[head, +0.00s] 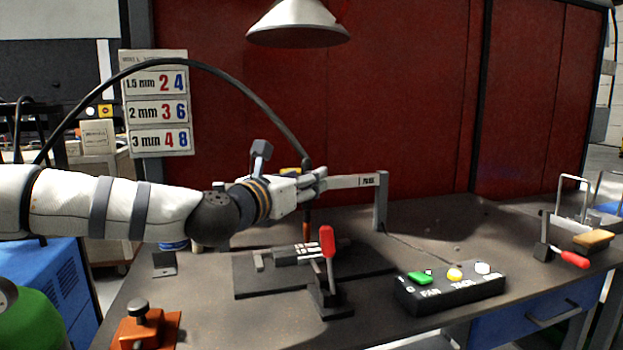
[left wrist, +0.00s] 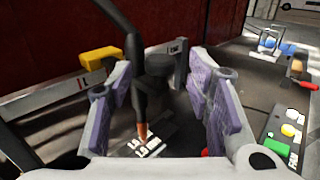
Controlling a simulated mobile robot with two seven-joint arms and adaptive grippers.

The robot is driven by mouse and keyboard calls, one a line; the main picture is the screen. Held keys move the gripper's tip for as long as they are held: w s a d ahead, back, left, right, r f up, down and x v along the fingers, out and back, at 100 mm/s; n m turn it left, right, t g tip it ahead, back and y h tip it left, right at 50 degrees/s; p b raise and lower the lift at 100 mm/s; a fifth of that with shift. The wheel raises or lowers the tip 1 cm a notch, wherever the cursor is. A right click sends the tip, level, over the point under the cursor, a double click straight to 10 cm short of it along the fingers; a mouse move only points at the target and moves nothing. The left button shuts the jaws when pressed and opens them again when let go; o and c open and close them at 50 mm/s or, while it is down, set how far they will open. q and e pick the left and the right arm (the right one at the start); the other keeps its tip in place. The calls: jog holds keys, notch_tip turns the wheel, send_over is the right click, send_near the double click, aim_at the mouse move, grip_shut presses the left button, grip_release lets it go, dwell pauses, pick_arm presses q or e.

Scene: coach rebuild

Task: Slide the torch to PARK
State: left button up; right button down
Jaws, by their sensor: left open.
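The torch is a black body with a copper nozzle (head: 306,222), hanging upright from a black cable at a pale rail. In the left wrist view the torch (left wrist: 136,85) is between my spread fingers, nearer the left one. A round dark knob or carriage part (left wrist: 160,66) stands beside it. My left gripper (head: 318,180) is open around the torch at rail height, and hides part of it; its purple-grey pads show in the left wrist view (left wrist: 168,100). The rail (head: 345,182) carries a PARK label (head: 368,182) at its right end, by a grey post (head: 381,205). My right gripper is out of view.
Below is a dark plate with metal pieces (head: 295,254) and a red-handled clamp (head: 327,262). A button box (head: 450,287) stands at the front right. A lamp (head: 298,25) hangs above. A yellow block (left wrist: 98,56) sits at the rail. The cable (head: 235,85) arches over my arm.

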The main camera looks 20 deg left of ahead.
pick_arm(q)
jog(key=shift+w+d, duration=0.15)
jog(key=shift+w, duration=0.55)
jog(key=shift+w+d, duration=0.15)
jog(key=shift+w, duration=0.55)
grip_shut()
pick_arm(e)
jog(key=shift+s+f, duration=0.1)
pick_arm(q)
jog(key=shift+d, duration=0.1)
